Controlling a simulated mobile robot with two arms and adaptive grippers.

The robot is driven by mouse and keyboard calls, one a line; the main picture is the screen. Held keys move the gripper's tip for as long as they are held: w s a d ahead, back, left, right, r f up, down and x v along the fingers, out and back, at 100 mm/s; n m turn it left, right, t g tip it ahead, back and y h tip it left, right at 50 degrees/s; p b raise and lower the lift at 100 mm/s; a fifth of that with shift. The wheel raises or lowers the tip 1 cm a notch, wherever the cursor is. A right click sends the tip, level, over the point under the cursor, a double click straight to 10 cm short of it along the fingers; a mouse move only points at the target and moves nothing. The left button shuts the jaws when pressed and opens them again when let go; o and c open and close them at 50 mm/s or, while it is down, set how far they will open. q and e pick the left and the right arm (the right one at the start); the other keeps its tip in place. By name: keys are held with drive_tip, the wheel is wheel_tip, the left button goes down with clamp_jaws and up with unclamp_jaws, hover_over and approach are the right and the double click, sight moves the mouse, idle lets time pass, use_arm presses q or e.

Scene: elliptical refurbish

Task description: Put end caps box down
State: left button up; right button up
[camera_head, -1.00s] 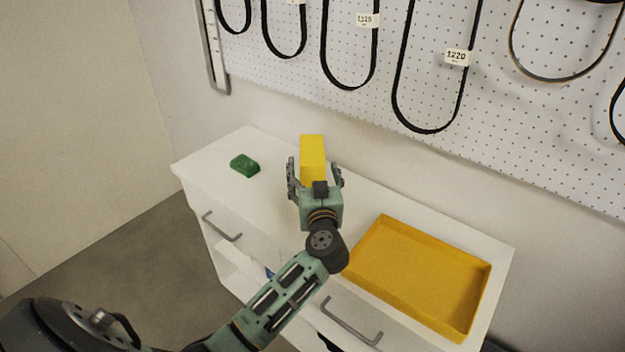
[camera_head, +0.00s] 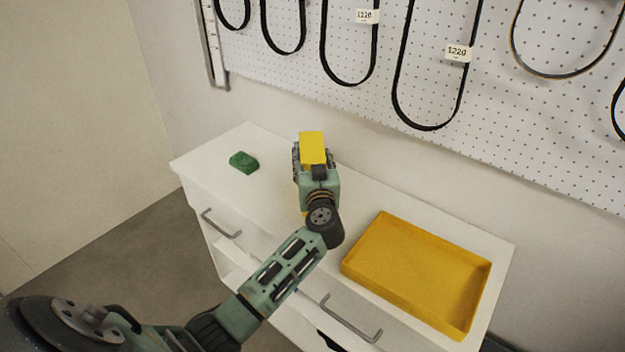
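The end caps box appears to be the yellow box (camera_head: 312,146) on the back middle of the white cabinet top (camera_head: 270,195). My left gripper (camera_head: 313,158) is at this box, with its fingers close along both sides, and looks shut on it. The gripper's palm and wrist hide the box's lower front, and a small yellow patch shows beside the wrist. I cannot tell whether the box touches the cabinet top. My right gripper is not in view.
A green object (camera_head: 243,162) lies on the cabinet top at left. A shallow, empty yellow tray (camera_head: 368,277) sits at right. A pegboard (camera_head: 480,110) with hanging black belts is behind. Free surface shows between the green object and the gripper.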

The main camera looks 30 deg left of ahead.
use_arm(q)
drive_tip(key=c, duration=0.4)
clamp_jaws()
drive_tip(key=shift+r, duration=0.1)
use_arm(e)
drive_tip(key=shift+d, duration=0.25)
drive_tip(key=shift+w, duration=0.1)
